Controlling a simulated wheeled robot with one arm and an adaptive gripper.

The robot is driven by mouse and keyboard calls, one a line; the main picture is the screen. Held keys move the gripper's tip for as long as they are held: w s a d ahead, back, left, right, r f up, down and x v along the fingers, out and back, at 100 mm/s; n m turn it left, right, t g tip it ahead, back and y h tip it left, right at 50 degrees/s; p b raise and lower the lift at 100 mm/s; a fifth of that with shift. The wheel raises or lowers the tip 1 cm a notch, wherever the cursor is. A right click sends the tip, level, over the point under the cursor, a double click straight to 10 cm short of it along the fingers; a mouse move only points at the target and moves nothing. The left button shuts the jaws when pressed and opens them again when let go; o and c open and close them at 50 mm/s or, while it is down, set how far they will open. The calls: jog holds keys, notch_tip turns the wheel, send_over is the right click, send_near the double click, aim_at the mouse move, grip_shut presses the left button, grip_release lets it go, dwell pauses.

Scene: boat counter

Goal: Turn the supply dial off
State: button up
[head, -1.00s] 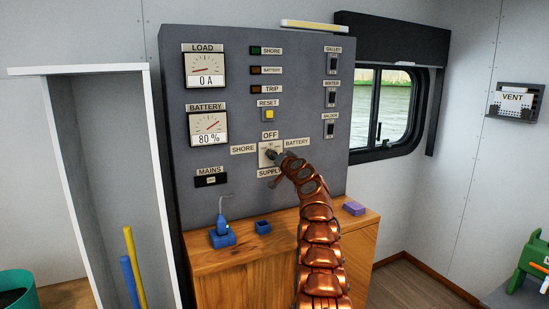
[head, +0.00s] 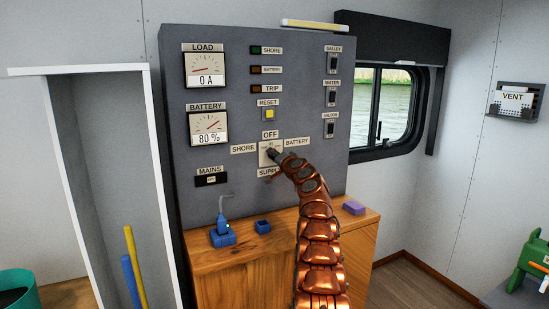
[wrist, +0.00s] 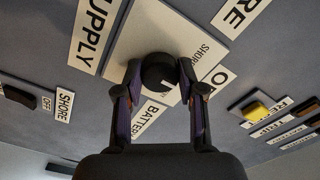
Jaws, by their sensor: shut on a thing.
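The supply dial is a black knob (wrist: 158,72) on a pale square plate (head: 264,159) on the grey panel. Labels around it read OFF above, SHORE left, BATTERY right and SUPPLY below in the head view. My gripper (wrist: 159,67) has one finger on each side of the knob and is shut on it. In the wrist view a small pale mark shows at the knob's lower right, between the BATTERY and OFF labels; the exact setting is hard to tell. In the head view my gripper (head: 272,157) partly hides the dial and plate.
The LOAD meter (head: 205,69) reads 0 A and the BATTERY meter (head: 208,126) reads 80%. A yellow RESET button (head: 269,114) sits above the dial. A blue plugged device (head: 222,237), blue box (head: 262,227) and purple block (head: 354,208) stand on the wooden counter below.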

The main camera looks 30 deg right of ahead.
jog(key=o, duration=1.1)
jog(key=shift+o, duration=0.2)
jog(key=shift+s+r, duration=0.15)
jog(key=s, duration=1)
jog(key=shift+s+f, duration=0.2)
jog(key=shift+f, duration=0.05)
dwell(0.4)
jog(key=shift+s+d, duration=0.1)
